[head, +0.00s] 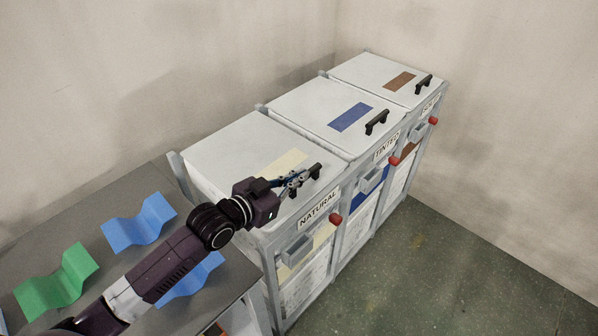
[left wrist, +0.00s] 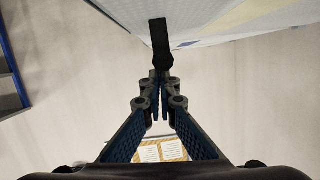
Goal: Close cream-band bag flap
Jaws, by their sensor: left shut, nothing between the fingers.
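The cream-band flap is a white lid (head: 230,150) on the nearest unit, labelled NATURAL. It has a cream band (head: 285,161) and a black handle (head: 305,187) near its front edge. It lies down over the top of its unit; I cannot tell whether a small gap is left under it. My left gripper (head: 297,180) is shut and empty, with its tips at the handle. In the left wrist view the handle (left wrist: 160,45) stands just beyond the fingertips (left wrist: 160,78), and the white flap (left wrist: 215,25) fills the upper right. I cannot tell whether they touch. My right gripper is not in view.
Two similar white lids, blue-band (head: 310,95) and brown-band (head: 370,70), stand beyond it, both down. Red knobs (head: 335,219) stick out along the front. A grey table (head: 120,200) with blue and green corrugated pieces (head: 58,281) is at left. The floor at right is clear.

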